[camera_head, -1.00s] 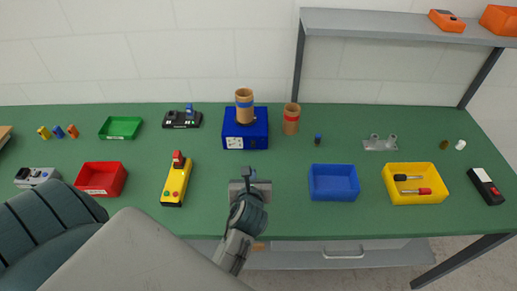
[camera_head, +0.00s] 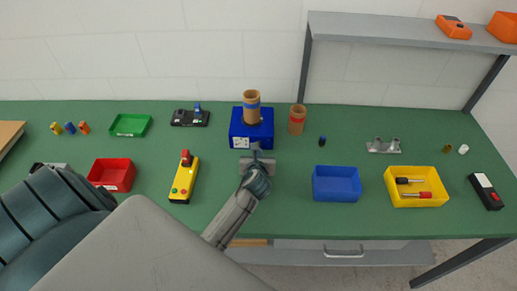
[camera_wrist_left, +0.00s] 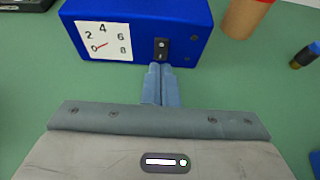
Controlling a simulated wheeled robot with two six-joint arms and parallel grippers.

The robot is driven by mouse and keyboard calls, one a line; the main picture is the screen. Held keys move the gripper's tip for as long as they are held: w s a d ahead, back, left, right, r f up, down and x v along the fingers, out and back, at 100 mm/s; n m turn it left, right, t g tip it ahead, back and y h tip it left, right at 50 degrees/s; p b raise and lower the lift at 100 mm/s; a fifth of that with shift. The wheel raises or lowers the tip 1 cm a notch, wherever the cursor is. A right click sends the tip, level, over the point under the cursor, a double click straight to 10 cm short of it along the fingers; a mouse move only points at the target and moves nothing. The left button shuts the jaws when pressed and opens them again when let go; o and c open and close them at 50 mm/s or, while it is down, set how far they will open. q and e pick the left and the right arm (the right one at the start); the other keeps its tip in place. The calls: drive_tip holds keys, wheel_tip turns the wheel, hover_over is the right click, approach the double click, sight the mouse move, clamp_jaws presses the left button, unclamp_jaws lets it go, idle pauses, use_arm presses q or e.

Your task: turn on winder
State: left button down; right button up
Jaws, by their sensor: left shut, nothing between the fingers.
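My right gripper is not in view.
A second cardboard tube (camera_head: 297,120) with a red band stands right of the winder. A yellow control box (camera_head: 184,181), a red tray (camera_head: 111,176), a blue bin (camera_head: 336,183) and a yellow bin (camera_head: 416,203) lie around. The table between winder and blue bin is mostly clear.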

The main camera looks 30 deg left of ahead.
use_arm(q)
drive_tip(key=shift+w+a, duration=0.25)
drive_tip(key=shift+w, duration=0.2)
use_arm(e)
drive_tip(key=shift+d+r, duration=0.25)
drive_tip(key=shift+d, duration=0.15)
